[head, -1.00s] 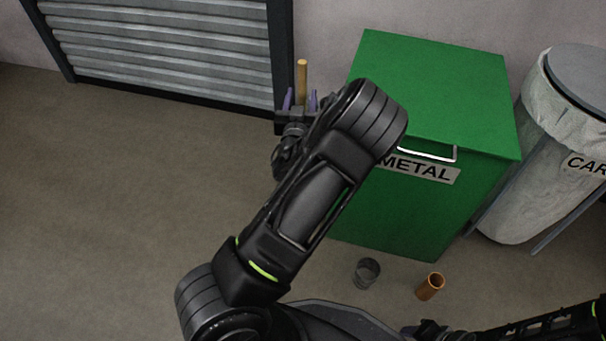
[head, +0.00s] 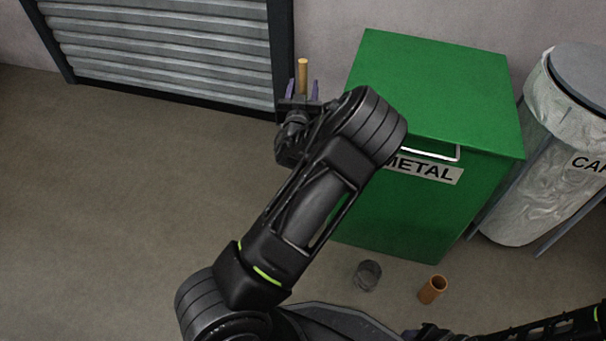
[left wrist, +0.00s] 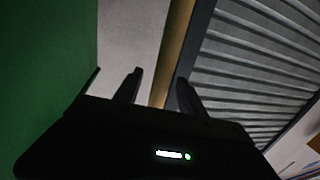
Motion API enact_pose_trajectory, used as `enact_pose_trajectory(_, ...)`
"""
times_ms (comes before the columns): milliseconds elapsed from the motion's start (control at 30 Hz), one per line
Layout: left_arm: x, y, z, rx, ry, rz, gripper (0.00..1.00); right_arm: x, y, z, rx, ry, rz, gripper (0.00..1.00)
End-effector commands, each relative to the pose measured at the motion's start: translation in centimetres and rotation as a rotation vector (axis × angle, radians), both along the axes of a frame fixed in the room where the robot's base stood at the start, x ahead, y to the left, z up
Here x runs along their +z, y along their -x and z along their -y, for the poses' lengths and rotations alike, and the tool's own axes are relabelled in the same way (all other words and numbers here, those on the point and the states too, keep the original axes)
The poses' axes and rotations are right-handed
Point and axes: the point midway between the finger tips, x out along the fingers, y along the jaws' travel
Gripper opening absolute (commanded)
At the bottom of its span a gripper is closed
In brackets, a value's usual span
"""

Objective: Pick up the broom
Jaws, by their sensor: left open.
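The broom's wooden handle (head: 302,70) stands upright near the wall, between the shutter and the green bin. Its lower part is hidden behind my left gripper and arm in the head view. My left gripper (head: 302,90) is open, its two fingers on either side of the handle in the picture. In the left wrist view the handle (left wrist: 172,50) runs between the two fingertips (left wrist: 160,80), with gaps beside it. My right arm comes in at the lower right, its gripper (head: 430,331) cut off by the bottom edge.
The green METAL bin (head: 440,85) stands close to the right of my left arm. A grey bin with a white bag (head: 545,130) is further right. A metal can (head: 368,275) and an orange cylinder (head: 432,290) are on the floor. The left floor is clear.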

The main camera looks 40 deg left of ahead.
Motion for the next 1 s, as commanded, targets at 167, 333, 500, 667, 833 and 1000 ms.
enact_pose_trajectory(167,-0.4,-2.2,-1.4,0.0,-0.002,0.003,0.48,-1.4,-0.3,0.1,-0.002,-0.002,0.002,0.36)
enact_pose_trajectory(333,-0.2,-2.9,-1.8,0.0,0.001,0.001,0.48,-1.5,-0.3,0.1,-0.002,-0.003,0.002,0.36)
enact_pose_trajectory(500,-0.1,-2.9,-1.8,0.001,0.001,0.001,0.48,-1.4,-0.3,0.1,-0.002,-0.003,0.002,0.36)
enact_pose_trajectory(667,-0.1,-2.9,-1.8,0.001,0.0,0.001,0.48,-1.4,-0.3,0.1,-0.002,-0.003,0.002,0.36)
enact_pose_trajectory(833,-0.1,-2.9,-1.8,0.001,0.0,0.001,0.48,-1.4,-0.3,0.1,-0.002,-0.003,0.002,0.36)
enact_pose_trajectory(1000,-0.1,-2.9,-1.8,0.001,0.0,0.001,0.36,-1.4,-0.3,0.1,-0.002,-0.003,0.001,0.36)
